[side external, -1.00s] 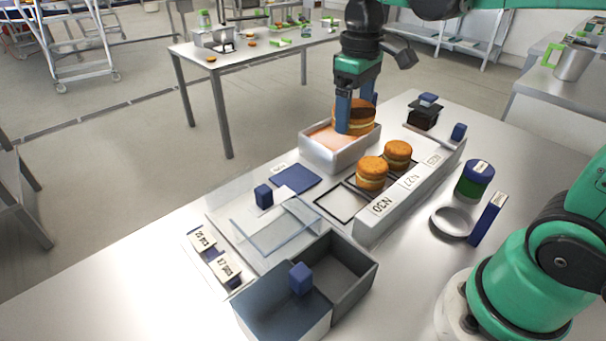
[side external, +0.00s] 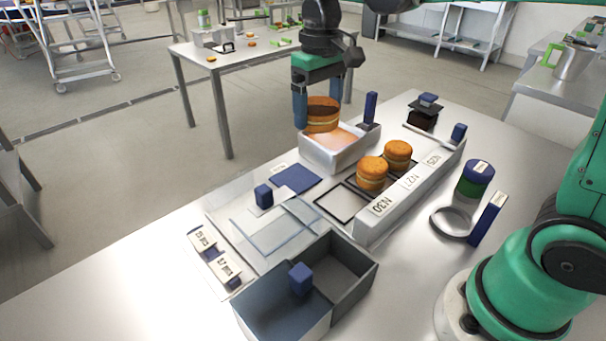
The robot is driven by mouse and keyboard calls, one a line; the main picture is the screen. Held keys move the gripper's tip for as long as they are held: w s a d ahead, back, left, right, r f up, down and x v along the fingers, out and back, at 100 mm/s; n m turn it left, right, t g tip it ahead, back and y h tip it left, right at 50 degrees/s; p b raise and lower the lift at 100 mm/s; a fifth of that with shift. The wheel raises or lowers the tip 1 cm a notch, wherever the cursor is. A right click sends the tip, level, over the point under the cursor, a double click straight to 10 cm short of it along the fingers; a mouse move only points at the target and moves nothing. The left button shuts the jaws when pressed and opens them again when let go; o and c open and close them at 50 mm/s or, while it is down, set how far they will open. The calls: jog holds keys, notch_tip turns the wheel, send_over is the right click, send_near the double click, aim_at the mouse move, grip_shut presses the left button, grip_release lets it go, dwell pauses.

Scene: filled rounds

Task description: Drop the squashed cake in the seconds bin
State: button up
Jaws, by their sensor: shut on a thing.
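My gripper (side external: 321,112) is shut on a round sandwich cake (side external: 323,124), orange-brown with a pale filling and a dark band near its top. It holds the cake above the left back part of a white open tray (side external: 345,158) with a pinkish inside. From this view I cannot tell whether the cake touches the tray. Two more filled cakes (side external: 372,173) (side external: 398,153) stand on a dark rack by the numbered white rail. A grey box (side external: 352,289) with two compartments stands at the front. No readable label shows which container is the seconds bin.
A blue post (side external: 371,107) stands at the tray's back right. A clear plate (side external: 270,232), a blue mat (side external: 294,179) and a small blue block (side external: 264,195) lie left of the rack. A grey ring (side external: 451,224) and a blue-green tub (side external: 474,182) are at the right.

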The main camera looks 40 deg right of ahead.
jog(key=s+a+f, duration=0.2)
jog(key=s+a, duration=0.7)
jog(key=s, duration=0.5)
jog(key=shift+w+d+f, duration=0.1)
jog(key=shift+d+f, duration=0.05)
jog(key=shift+f, duration=2.5)
jog(key=o, duration=0.7)
jog(key=shift+c, duration=0.2)
jog(key=shift+r, duration=0.1)
jog(key=shift+r, duration=2.75)
